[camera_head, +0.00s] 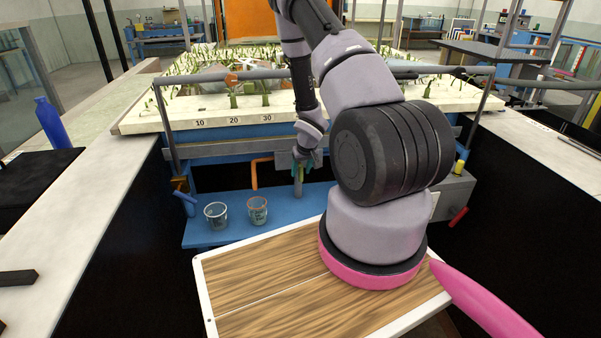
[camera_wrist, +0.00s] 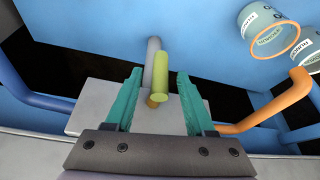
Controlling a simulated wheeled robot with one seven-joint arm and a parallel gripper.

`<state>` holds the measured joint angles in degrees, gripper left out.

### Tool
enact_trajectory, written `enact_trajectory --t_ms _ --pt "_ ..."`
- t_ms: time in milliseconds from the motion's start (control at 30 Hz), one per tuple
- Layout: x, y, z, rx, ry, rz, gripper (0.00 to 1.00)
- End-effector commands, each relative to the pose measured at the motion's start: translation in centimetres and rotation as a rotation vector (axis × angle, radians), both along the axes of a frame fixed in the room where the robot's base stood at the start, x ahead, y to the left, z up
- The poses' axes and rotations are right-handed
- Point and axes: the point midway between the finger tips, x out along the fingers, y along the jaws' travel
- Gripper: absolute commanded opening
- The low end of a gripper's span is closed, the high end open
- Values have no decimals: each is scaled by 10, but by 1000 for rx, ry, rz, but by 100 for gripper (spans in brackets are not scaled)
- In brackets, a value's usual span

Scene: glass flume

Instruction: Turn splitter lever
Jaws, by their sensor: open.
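In the wrist view, a short lever with a yellow-green rounded end (camera_wrist: 160,78) stands out from a grey box (camera_wrist: 95,115), with a grey rod (camera_wrist: 152,55) behind it. I take this to be the splitter lever. My gripper (camera_wrist: 159,73) has its two teal fingers spread on either side of the lever, with visible gaps; no contact shows. In the head view, my gripper (camera_head: 303,168) points down at the flume's front, above the blue shelf. There, a grey rod (camera_head: 298,186) shows just below the fingers; the lever's coloured end is hidden.
An orange bent pipe (camera_head: 257,170) is close beside my gripper, also in the wrist view (camera_wrist: 275,108). Two cups (camera_head: 216,214) (camera_head: 257,210) stand on the blue shelf (camera_head: 205,236). A grey rail (camera_head: 215,78) runs above. A red handle (camera_head: 458,216) is at the right.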

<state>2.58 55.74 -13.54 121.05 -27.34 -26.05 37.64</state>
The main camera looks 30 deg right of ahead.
Motion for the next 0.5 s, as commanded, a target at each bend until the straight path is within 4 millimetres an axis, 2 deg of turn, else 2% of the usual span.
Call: enact_trajectory --t_ms 133,400,433,500 --pt "4 -1 -10 0 1 -1 55" --pt "5 -1 -11 0 0 -1 55" --pt "5 0 -11 0 0 -1 51" --pt "5 0 -11 0 0 -1 24"
